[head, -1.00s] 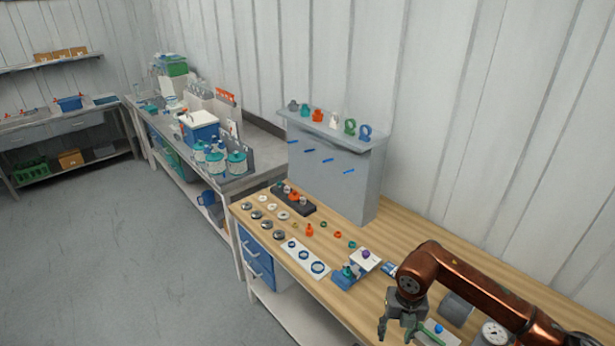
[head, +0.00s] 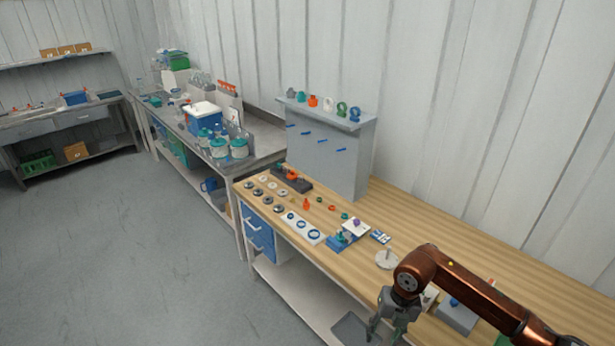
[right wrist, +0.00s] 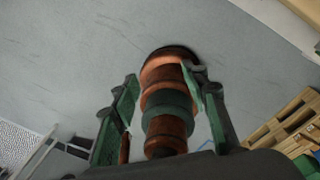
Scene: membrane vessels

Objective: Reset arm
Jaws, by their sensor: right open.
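My right arm comes in from the lower right in the head view, copper-coloured. Its gripper (head: 384,335) points down at the front edge of the wooden bench (head: 440,232), and the bottom of the picture cuts off its tips. In the right wrist view, the two green fingers (right wrist: 161,112) stand apart, with grey floor beyond. A copper and dark banded body shows between the fingers; it looks like part of me, and no held object is visible. My left gripper is in neither view now.
A grey rack (head: 328,150) with coloured rings on top stands at the bench's back. Small discs, a white strip (head: 304,228) and a blue-based fixture (head: 343,240) lie along the front left. A pale round piece (head: 386,259) sits near my arm. Floor at left is clear.

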